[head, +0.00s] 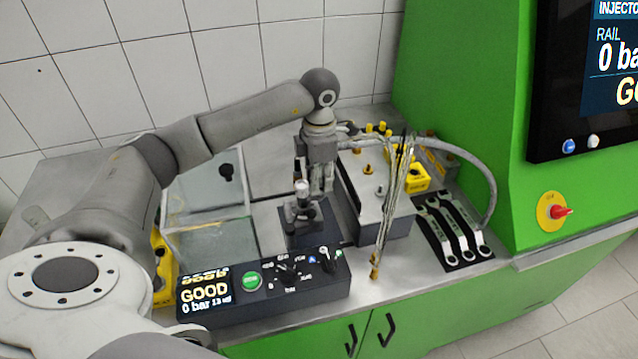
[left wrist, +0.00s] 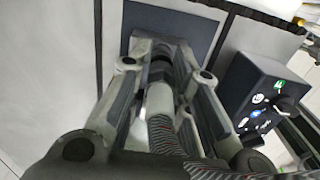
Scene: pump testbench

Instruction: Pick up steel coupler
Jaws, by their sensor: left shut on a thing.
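My left gripper (head: 321,182) comes down from above, over the dark square pad on the bench. In the left wrist view its fingers (left wrist: 160,62) are closed around a smooth grey cylinder, the steel coupler (left wrist: 158,98), with a dark round part at its far end. In the head view the fingers largely hide what they hold. My right gripper is not in view.
A black control box (head: 265,287) showing GOOD is in front; it also appears in the left wrist view (left wrist: 262,95). A grey block (head: 384,226) with yellow-capped fittings and hoses stands right, then wrenches (head: 456,236) on a dark mat. A glass-sided tray (head: 205,215) lies left.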

